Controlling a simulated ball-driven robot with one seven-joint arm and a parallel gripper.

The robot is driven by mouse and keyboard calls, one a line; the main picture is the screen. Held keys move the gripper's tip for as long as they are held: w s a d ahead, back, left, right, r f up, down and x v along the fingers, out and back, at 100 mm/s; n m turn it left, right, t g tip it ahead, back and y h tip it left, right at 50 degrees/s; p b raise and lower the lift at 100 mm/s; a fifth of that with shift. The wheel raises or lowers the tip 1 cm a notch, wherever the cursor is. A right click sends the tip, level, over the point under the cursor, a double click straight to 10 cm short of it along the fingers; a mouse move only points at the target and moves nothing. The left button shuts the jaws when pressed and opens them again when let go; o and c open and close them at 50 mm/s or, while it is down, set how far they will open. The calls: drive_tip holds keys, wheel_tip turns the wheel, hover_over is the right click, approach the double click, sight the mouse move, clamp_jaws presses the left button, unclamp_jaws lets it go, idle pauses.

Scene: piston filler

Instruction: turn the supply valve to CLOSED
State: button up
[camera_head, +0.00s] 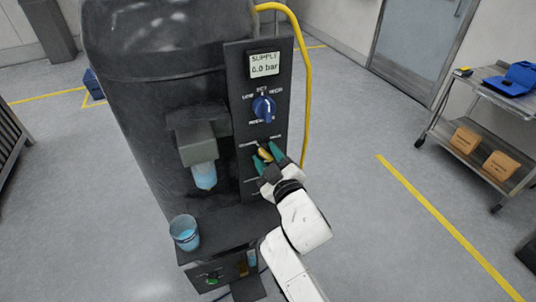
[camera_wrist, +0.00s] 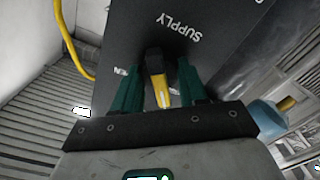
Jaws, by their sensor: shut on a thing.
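The supply valve (camera_wrist: 158,84) is a small yellow handle with a dark end, on the black panel (camera_wrist: 128,32) under the word SUPPLY in the wrist view. In the head view the yellow handle (camera_head: 265,155) is low on the panel, below a blue knob. My gripper (camera_head: 267,162) has green fingers on either side of the handle and is shut on it. In the wrist view my gripper (camera_wrist: 160,92) has one finger left and one right of the handle. The position labels beside it are partly hidden or too small to read.
A display (camera_head: 264,64) reads SUPPLY 0.0 bar above the blue knob (camera_head: 263,108). A nozzle (camera_head: 204,176) hangs left of the panel, and a cup of blue liquid (camera_head: 185,232) stands below. A yellow hose (camera_head: 307,90) runs down the right side. A cart (camera_head: 480,112) stands right.

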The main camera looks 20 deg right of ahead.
drive_tip(key=shift+n, duration=0.8)
drive_tip(key=o, duration=1)
drive_tip(key=shift+o, duration=0.2)
drive_tip(key=s+b, duration=0.2)
drive_tip(key=s, duration=0.8)
drive_tip(key=shift+s, duration=0.4)
